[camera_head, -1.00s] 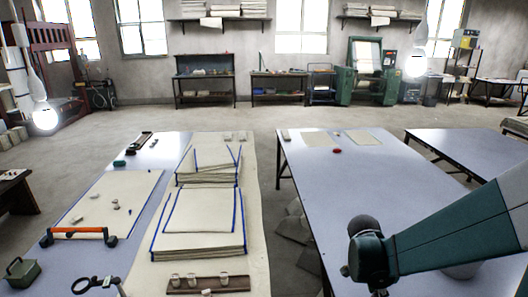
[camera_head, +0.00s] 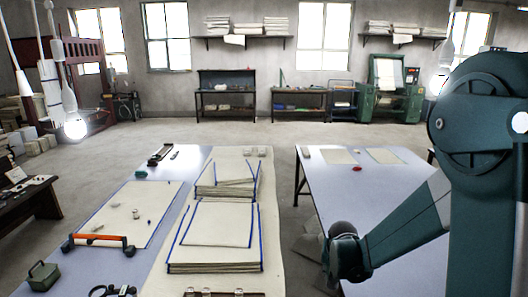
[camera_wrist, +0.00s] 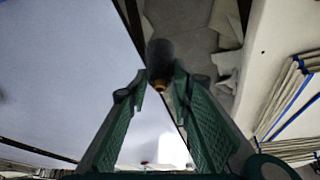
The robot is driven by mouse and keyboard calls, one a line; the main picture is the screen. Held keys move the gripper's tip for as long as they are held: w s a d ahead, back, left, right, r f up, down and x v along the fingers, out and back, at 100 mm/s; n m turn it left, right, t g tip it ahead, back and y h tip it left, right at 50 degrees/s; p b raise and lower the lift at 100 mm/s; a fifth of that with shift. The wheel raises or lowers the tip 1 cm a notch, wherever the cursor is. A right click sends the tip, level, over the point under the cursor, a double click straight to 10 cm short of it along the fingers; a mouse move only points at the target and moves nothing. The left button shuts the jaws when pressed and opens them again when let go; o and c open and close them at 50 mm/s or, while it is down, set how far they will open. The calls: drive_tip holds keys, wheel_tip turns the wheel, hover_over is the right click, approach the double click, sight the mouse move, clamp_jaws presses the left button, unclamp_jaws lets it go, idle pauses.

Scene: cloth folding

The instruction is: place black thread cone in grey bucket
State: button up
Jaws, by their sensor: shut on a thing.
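The black thread cone (camera_wrist: 160,56) shows in the wrist view as a dark, rounded shape with an orange-brown tip. It sits between the fingertips of my gripper (camera_wrist: 159,84), which is shut on it. The cone is held above the gap between the blue-grey table (camera_wrist: 60,70) and the cream cloth-covered table. I cannot make out the grey bucket in either current view.
In the head view, folded cloth stacks with blue edges (camera_head: 215,237) lie on the middle table. An orange-handled tool (camera_head: 100,240) and a green box (camera_head: 42,276) are at left. The right table (camera_head: 385,195) has a small red item (camera_head: 357,169).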

drive_tip(key=w+a+n+y, duration=0.1)
drive_tip(key=w+a+n, duration=0.2)
drive_tip(key=w+a, duration=0.2)
drive_tip(key=shift+w+f+n, duration=0.15)
drive_tip(key=shift+f+n, duration=0.15)
drive_tip(key=shift+f, duration=0.15)
drive_tip(key=shift+a+r, duration=0.1)
wheel_tip(320, 180, up, 25)
drive_tip(key=w+d+m+g+h+p, duration=0.25)
drive_tip(key=d+m, duration=0.85)
drive_tip(key=d, duration=2.6)
drive_tip(key=s+d+m+g, duration=0.1)
drive_tip(key=s+d+m, duration=0.35)
drive_tip(key=d, duration=0.75)
drive_tip(key=s+d+m+g+h, duration=0.1)
drive_tip(key=s+d+m, duration=0.35)
drive_tip(key=d, duration=0.85)
drive_tip(key=s+d+m+g, duration=0.25)
drive_tip(key=s+d, duration=0.45)
drive_tip(key=d, duration=0.5)
wheel_tip(320, 180, down, 18)
drive_tip(key=shift+t, duration=0.4)
